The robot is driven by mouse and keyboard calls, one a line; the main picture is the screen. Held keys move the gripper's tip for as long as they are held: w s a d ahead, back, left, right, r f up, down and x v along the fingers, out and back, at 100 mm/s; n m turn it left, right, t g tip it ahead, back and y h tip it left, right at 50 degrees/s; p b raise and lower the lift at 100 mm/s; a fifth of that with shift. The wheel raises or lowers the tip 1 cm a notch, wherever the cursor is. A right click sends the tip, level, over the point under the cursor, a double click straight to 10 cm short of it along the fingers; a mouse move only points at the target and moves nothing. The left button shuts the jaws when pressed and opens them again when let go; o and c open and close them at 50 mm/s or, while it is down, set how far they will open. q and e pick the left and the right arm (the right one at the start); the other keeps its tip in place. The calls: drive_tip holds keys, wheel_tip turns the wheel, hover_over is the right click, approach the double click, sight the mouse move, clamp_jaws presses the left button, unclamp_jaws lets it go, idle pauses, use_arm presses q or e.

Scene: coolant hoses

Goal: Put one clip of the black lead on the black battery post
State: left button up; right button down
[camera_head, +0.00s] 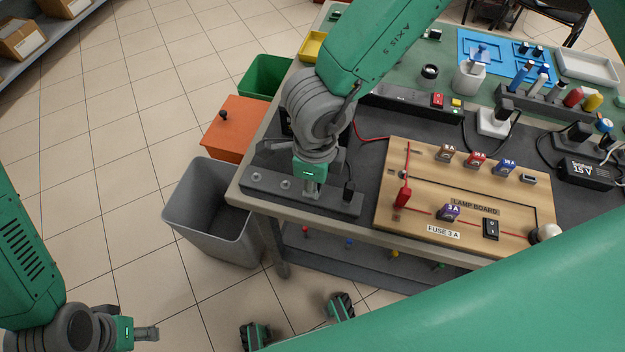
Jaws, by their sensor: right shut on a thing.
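My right gripper (311,188) points down over the grey strip (262,184) at the table's near left corner. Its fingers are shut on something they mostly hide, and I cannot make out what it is. A black upright piece (348,191) with a dark cable stands on the strip, just right of the fingers. I cannot make out the black battery post or the black lead's clips; my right wrist covers part of that area. My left gripper (147,333) is low at the bottom left, away from the table. It shows side-on, so I cannot tell its opening.
The wooden lamp board (385,213) lies right of the strip, with a red clip (402,196) at its left side. A grey bin (195,208), an orange box (233,128) and a green bin (266,78) stand left of the table. A power strip (400,99) lies behind the board.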

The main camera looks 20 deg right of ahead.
drive_tip(key=r, duration=0.3)
drive_tip(key=r+p, duration=0.1)
drive_tip(key=r, duration=0.5)
drive_tip(key=shift+d+r+p, duration=0.15)
drive_tip(key=shift+d+p, duration=0.15)
drive_tip(key=shift+p, duration=0.1)
drive_tip(key=shift+a+r+p, duration=0.1)
drive_tip(key=shift+r+p, duration=0.25)
drive_tip(key=shift+r, duration=0.25)
drive_tip(key=shift+a+r+p, duration=0.15)
drive_tip(key=shift+r+p, duration=0.3)
drive_tip(key=shift+p, duration=0.2)
drive_tip(key=shift+r+p, duration=0.8)
drive_tip(key=shift+p, duration=0.4)
